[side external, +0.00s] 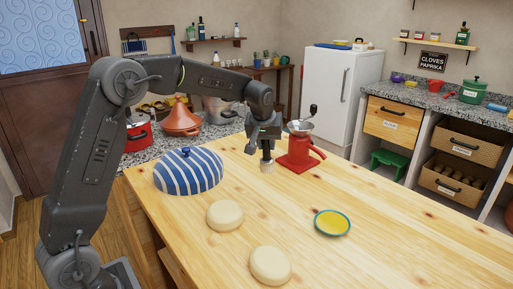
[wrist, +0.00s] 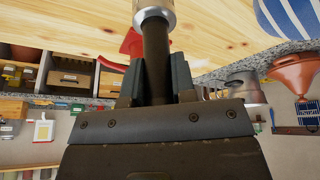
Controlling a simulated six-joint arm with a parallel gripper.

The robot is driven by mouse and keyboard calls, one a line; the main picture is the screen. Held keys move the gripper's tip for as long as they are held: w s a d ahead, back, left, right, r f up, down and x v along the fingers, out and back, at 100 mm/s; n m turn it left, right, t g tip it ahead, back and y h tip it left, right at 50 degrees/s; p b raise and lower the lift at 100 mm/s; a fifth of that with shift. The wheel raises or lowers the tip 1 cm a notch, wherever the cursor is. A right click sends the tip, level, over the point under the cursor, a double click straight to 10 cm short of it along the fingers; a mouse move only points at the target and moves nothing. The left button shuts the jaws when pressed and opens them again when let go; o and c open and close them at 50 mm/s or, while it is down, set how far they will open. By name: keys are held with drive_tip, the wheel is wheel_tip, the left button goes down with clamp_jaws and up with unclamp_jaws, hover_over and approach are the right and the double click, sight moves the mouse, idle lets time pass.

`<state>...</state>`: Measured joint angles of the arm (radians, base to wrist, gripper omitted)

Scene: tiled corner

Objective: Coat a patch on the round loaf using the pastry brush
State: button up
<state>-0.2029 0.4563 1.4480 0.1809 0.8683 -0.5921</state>
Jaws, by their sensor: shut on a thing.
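My gripper (side external: 265,148) points down above the table, left of the red grinder. It is shut on the pastry brush, whose pale lower end (side external: 267,167) hangs below the fingers in the side view. Two pale round loaves lie on the table: one (side external: 225,215) near the striped dome, another (side external: 270,265) closer to the camera. A blue-rimmed dish (side external: 332,223) of yellow liquid lies to their right.
A blue-and-white striped dome (side external: 188,171) stands at the table's left. A red grinder (side external: 298,153) stands close to the right of my gripper. The wooden table (side external: 400,235) is clear on the right. A counter with a red pot (side external: 139,135) runs behind.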

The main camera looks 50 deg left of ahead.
drive_tip(key=w+d+f+t+h, duration=0.1)
drive_tip(key=w+d, duration=0.1)
drive_tip(key=d, duration=0.8)
drive_tip(key=w+d+f+h, duration=0.1)
drive_tip(key=w+d+h, duration=0.15)
drive_tip(key=d, duration=0.75)
drive_tip(key=shift+n+y, duration=0.35)
drive_tip(key=shift+n, duration=0.05)
drive_tip(key=shift+a+f, duration=0.2)
drive_tip(key=shift+f, duration=2.6)
drive_tip(key=shift+f, duration=0.7)
wheel_tip(320, 180, up, 7)
